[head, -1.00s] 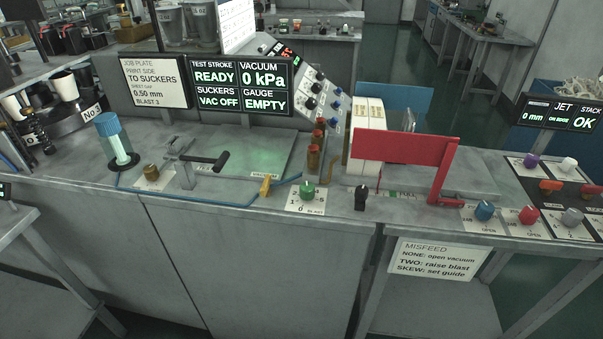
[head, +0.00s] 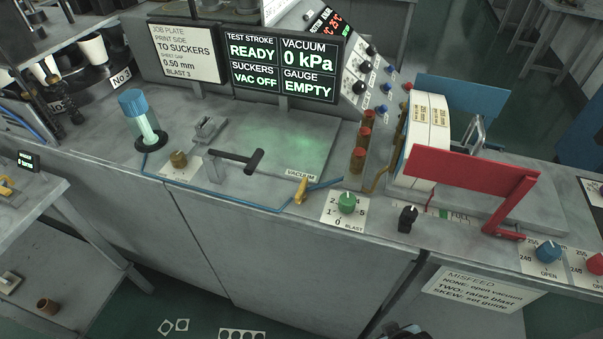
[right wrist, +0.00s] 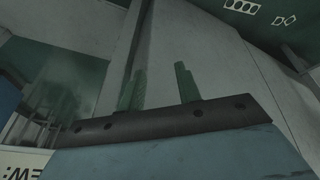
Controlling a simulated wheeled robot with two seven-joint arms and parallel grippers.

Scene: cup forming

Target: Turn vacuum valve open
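The vacuum valve (head: 302,190) is a small yellow lever on the blue hose at the bench's front edge, beside a VACUUM label (head: 302,173). Its handle stands roughly across the hose. The screen (head: 282,68) reads VACUUM 0 kPa, VAC OFF and gauge EMPTY. My right gripper (right wrist: 158,80) shows in the right wrist view with its two greenish fingers apart and nothing between them, in front of a grey panel. The valve is not in that view. A dark part at the bottom edge of the head view may be my right arm. My left gripper is not in view.
Near the valve are a green blast knob (head: 347,203), a black T-handle (head: 240,160) and a black knob (head: 407,217). A red guard (head: 470,178) stands to the right. A blue-capped jar (head: 140,118) stands left.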

